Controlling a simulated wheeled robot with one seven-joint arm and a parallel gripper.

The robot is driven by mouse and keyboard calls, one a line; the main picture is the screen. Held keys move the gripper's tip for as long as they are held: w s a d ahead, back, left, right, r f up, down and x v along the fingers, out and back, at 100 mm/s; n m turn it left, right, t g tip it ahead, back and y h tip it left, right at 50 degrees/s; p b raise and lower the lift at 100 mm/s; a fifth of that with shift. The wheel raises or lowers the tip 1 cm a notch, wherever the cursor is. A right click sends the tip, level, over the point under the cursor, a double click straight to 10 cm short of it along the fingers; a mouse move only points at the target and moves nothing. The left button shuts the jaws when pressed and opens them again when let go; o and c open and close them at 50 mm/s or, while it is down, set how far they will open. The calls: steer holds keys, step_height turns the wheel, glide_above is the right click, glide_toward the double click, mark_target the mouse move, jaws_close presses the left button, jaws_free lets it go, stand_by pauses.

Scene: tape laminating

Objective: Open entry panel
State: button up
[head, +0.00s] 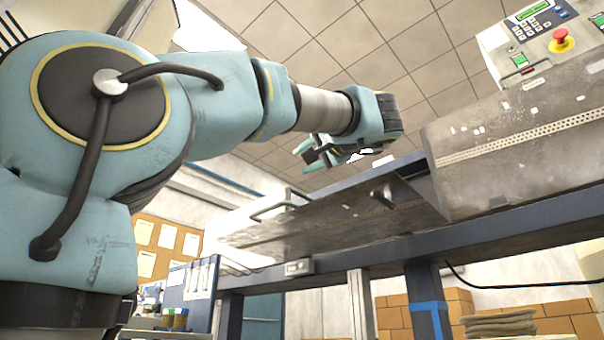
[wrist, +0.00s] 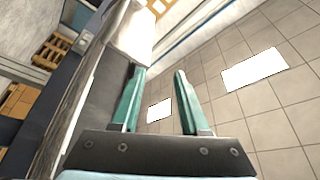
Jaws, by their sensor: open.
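A long grey metal panel (head: 330,218) with a black handle (head: 383,198) lies along the laminating machine's frame in the head view. It looks like the entry panel and slopes slightly. My gripper (head: 312,158) hangs above it, apart from it, with teal fingers. In the wrist view my gripper (wrist: 160,72) has its two fingers spread with nothing between them. The machine's edge runs along the left there; I cannot make out the handle in that view.
A perforated metal cover (head: 530,135) stands at the right, below a control box with a red emergency button (head: 561,41). A blue beam (head: 440,235) runs under the panel. A bent metal rail (head: 280,208) rises at its left end. Cardboard boxes (head: 395,312) are stacked behind.

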steer(key=shift+b+v, duration=0.4)
steer(key=shift+v, duration=2)
steer(key=shift+f, duration=0.1)
